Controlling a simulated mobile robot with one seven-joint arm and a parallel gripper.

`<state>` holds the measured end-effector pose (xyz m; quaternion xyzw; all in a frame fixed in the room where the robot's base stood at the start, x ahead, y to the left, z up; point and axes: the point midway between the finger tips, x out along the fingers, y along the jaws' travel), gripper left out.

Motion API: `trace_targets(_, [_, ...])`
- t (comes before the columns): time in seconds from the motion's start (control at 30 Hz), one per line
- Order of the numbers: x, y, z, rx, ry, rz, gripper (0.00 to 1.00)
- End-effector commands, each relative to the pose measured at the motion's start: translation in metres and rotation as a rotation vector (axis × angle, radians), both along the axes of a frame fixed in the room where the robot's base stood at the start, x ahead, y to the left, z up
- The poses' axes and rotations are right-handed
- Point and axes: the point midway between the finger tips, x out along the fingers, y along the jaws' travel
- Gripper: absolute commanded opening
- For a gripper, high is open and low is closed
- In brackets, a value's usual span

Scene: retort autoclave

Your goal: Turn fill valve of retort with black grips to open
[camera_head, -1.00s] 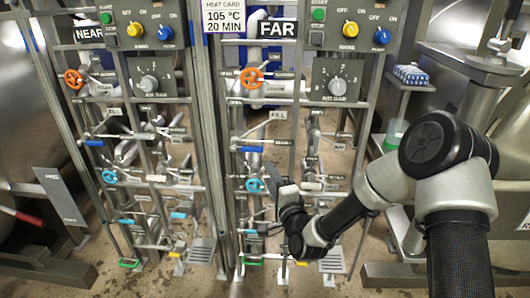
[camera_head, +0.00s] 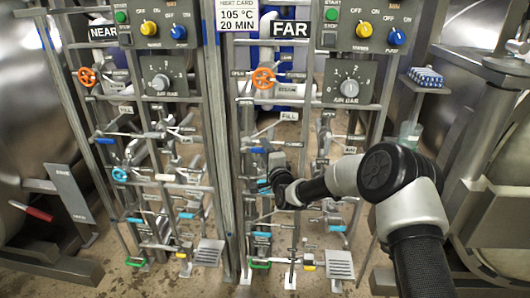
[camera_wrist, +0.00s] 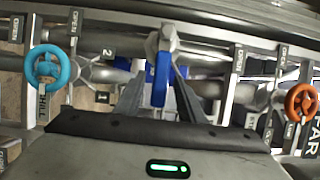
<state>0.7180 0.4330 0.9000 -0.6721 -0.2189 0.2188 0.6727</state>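The FAR panel's fill valve has a blue lever (camera_head: 257,150) below the FILL label (camera_head: 288,116). In the wrist view the blue lever (camera_wrist: 161,80) points toward me from a metal valve body (camera_wrist: 162,42). My gripper (camera_wrist: 158,98) has one finger on each side of the lever, with gaps visible, so it looks open around it. In the head view my gripper (camera_head: 275,168) is at the FAR panel, just below the lever, and partly hides this spot. The NEAR panel has a similar blue fill lever (camera_head: 104,140). Black grips are not clearly visible; the left retort has a red grip (camera_head: 38,213).
An orange handwheel (camera_head: 263,78) is above the lever. In the wrist view a blue handwheel (camera_wrist: 48,67) is left and an orange one (camera_wrist: 301,102) right. Pipes and frame posts (camera_head: 218,150) crowd the panel. A small shelf (camera_head: 425,86) holds blue-topped items at right.

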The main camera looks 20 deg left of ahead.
Motion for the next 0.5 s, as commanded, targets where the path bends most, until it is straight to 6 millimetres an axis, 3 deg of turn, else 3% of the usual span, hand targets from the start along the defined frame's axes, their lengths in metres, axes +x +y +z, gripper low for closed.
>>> trace_targets(0.27, [0.0008, 0.0004, -0.0003, -0.001, 0.001, 0.0, 0.34])
trace_targets(0.47, [0.0009, 0.0001, -0.0001, 0.0, 0.0, 0.0, 0.01])
trace_targets(0.5, [0.0009, 0.0001, -0.0001, 0.0, 0.0, 0.0, 0.0])
